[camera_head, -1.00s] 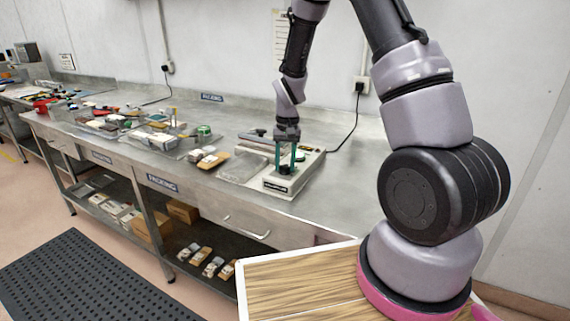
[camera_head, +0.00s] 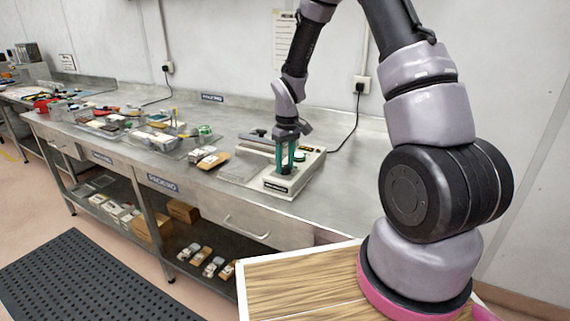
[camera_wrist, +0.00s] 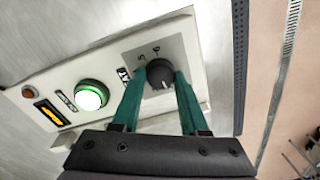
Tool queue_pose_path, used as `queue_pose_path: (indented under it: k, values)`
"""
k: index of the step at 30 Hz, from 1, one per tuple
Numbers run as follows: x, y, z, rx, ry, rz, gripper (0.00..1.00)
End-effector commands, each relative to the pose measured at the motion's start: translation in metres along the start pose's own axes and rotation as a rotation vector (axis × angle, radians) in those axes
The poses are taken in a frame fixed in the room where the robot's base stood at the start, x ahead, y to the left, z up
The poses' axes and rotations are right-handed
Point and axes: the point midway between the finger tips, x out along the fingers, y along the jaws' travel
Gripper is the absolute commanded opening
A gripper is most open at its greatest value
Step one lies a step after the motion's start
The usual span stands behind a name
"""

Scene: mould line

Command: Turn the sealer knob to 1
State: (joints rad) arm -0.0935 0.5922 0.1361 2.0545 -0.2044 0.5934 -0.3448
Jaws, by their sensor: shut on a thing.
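The sealer (camera_head: 300,178) is a pale box on the steel bench, with its control panel facing up near the bench's front edge. Its dark round knob (camera_wrist: 159,74) shows in the wrist view, with a pale pointer line on it and small marks on the plate around it, too small to read surely. My gripper (camera_wrist: 158,80) has green fingers, one on each side of the knob, shut on it.
A brown packet (camera_head: 214,160) and trays of goods lie left of the sealer. A cable (camera_head: 350,130) runs to the wall behind.

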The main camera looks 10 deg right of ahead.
Motion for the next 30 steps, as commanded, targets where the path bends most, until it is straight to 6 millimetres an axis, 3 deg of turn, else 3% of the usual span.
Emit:
queue_pose_path:
  k: [14,15,17,26,30]
  values:
    - [0.0,0.0,-0.001,-0.014,0.001,0.001,0.0]
    - [0.0,0.0,-0.001,-0.014,0.001,0.001,0.55]
    - [0.0,0.0,-0.001,-0.014,0.001,0.001,0.74]
    - [-0.001,0.0,0.0,-0.013,0.0,0.0,0.74]
    - [-0.012,0.0,-0.001,-0.013,0.003,0.001,0.74]
